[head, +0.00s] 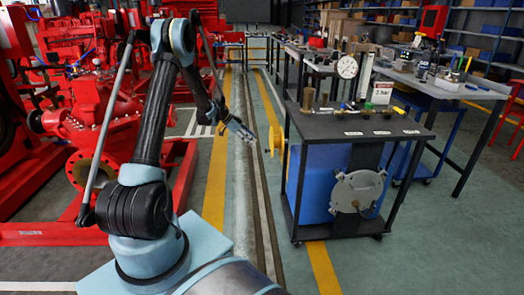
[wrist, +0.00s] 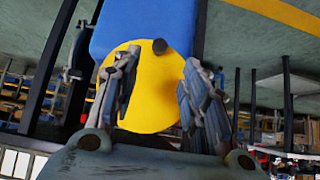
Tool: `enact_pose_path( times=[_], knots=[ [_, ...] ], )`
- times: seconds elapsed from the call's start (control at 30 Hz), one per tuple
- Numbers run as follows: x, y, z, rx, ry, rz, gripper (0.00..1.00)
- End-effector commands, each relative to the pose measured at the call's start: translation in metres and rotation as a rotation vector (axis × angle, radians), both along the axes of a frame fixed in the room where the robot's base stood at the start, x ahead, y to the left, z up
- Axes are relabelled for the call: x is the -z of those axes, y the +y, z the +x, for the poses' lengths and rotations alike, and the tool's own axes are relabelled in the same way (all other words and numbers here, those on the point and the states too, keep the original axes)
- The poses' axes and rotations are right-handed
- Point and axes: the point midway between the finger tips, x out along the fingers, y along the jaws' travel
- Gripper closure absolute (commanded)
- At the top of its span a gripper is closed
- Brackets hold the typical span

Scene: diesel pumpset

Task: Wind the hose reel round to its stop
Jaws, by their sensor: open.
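The hose reel is a yellow disc (head: 274,140) on the left side of a wheeled cart with a blue tank, seen nearly edge-on in the head view. In the wrist view its yellow face (wrist: 155,85) fills the middle, with a dark round crank knob (wrist: 160,46) near its upper rim. My gripper (head: 243,130) is just left of the reel in the head view. In the wrist view my gripper (wrist: 161,62) is open, its fingers on either side of the knob's line, with nothing between them. The fingers hide parts of the disc's lower sides. Contact cannot be told.
The cart's black top (head: 360,125) carries a dial gauge (head: 347,67) and small fittings. A round grey plate (head: 358,191) is on its front. Red pumpsets (head: 95,125) stand at left. A floor channel (head: 243,180) and open floor lie between.

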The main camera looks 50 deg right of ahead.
Motion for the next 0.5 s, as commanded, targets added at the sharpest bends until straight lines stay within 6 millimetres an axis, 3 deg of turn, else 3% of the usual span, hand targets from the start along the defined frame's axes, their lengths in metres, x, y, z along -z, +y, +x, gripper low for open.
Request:
enact_pose_path(
  times=[0.5],
  knots=[
    [0.060,-0.043,-0.043,0.001,0.001,-0.001,0.59]
  ],
)
